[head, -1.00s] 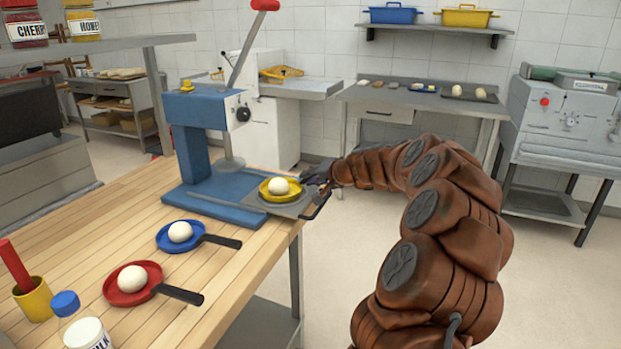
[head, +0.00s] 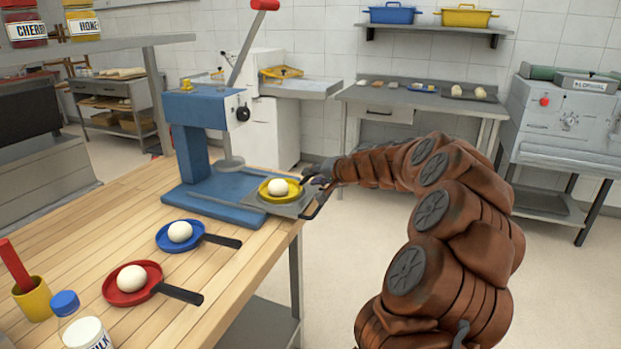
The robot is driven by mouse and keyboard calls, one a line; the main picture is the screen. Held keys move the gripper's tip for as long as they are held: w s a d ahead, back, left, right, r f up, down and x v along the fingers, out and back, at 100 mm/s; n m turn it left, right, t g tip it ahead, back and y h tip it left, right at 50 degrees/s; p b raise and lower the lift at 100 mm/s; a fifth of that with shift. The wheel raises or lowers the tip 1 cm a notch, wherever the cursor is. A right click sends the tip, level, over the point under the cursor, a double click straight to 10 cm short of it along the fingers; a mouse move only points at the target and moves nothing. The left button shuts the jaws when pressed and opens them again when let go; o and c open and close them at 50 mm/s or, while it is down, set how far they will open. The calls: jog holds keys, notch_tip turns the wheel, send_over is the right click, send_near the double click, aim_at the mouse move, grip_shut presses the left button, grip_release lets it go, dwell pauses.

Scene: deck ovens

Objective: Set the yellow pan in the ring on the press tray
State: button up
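The yellow pan (head: 265,194) holds a pale dough ball (head: 277,187). It is over the grey press tray (head: 294,208), which sticks out at the front right of the blue press (head: 200,199). The pan looks level and appears to rest on the tray. The ring is hidden under the pan, so I cannot tell how exactly the pan sits in it. The pan's short dark handle (head: 307,179) points right, towards my gripper (head: 316,183). My gripper is at the handle's end, small and dark, and its fingers cannot be made out clearly.
A blue pan (head: 163,243) and a red pan (head: 112,297), each with a dough ball, are on the wooden table (head: 200,285) in front of the press. A yellow cup (head: 36,300) and a milk bottle (head: 88,334) stand at lower left. Open floor lies right of the table.

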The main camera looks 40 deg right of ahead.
jog(key=v, duration=1)
jog(key=shift+s+b, duration=0.15)
jog(key=shift+b, duration=0.2)
dwell(0.3)
